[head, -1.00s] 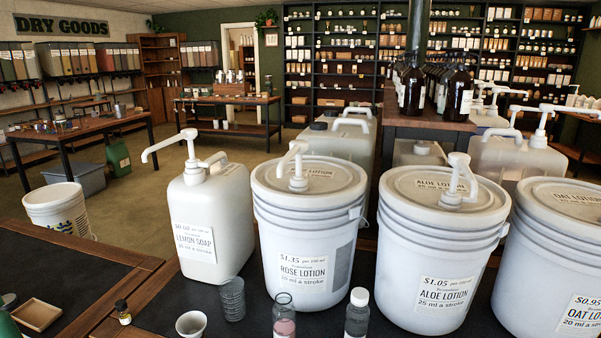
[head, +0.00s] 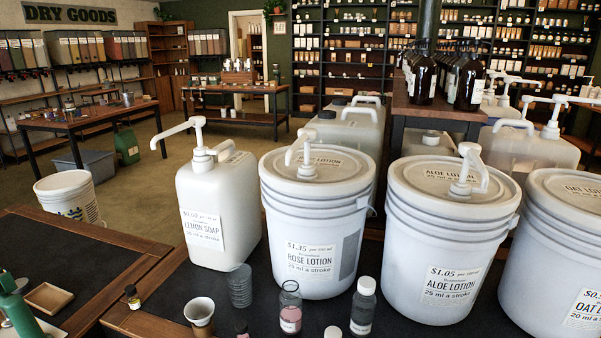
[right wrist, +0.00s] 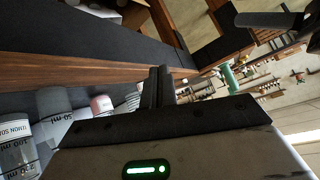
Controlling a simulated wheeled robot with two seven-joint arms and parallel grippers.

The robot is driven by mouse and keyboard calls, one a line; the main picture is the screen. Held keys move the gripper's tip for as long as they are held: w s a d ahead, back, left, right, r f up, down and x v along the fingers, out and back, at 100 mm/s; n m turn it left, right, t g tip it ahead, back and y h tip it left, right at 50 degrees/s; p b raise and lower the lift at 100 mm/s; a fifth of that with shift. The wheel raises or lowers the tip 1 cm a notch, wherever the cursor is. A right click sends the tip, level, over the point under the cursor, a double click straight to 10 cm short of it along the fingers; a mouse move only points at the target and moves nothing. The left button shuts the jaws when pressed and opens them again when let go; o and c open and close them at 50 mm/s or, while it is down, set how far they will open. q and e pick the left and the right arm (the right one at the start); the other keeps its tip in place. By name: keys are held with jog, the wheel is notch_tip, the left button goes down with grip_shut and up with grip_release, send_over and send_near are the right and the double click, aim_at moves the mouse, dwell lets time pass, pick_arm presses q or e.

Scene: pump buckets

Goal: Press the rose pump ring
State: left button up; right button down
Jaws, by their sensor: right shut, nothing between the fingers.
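The rose pump (head: 306,160) stands upright on the lid of the white ROSE LOTION bucket (head: 312,245). Its spout points toward me and slightly left. A clear bottle with pink liquid (head: 290,312) stands in front of the bucket. Neither gripper shows in the head view. In the right wrist view, my right gripper (right wrist: 160,82) is shut and empty, its dark fingers together beside a wooden edge. The rose pump is not recognizable there. My left gripper is not in view.
The LEMON SOAP jug (head: 218,205) with its long pump stands left of the rose bucket; the ALOE LOTION bucket (head: 440,250) stands right. A grey cup (head: 239,287), a paper cup (head: 200,313) and a capped bottle (head: 363,308) stand on the front counter. Dark counter at left is mostly bare.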

jog(key=w+d+r+n+g+h, duration=0.6)
jog(key=w+d+r+h, duration=0.4)
jog(key=w+d+r, duration=0.5)
jog(key=d+r+m, duration=0.1)
jog(key=d+r, duration=0.3)
jog(key=r, duration=0.5)
jog(key=s+d+r+m+h, duration=0.1)
jog(key=d+r, duration=0.4)
jog(key=r, duration=0.4)
jog(key=s+d+r+m+g+h, duration=0.1)
jog(key=d+r, duration=0.3)
jog(key=r, duration=0.6)
jog(key=shift+d, duration=0.2)
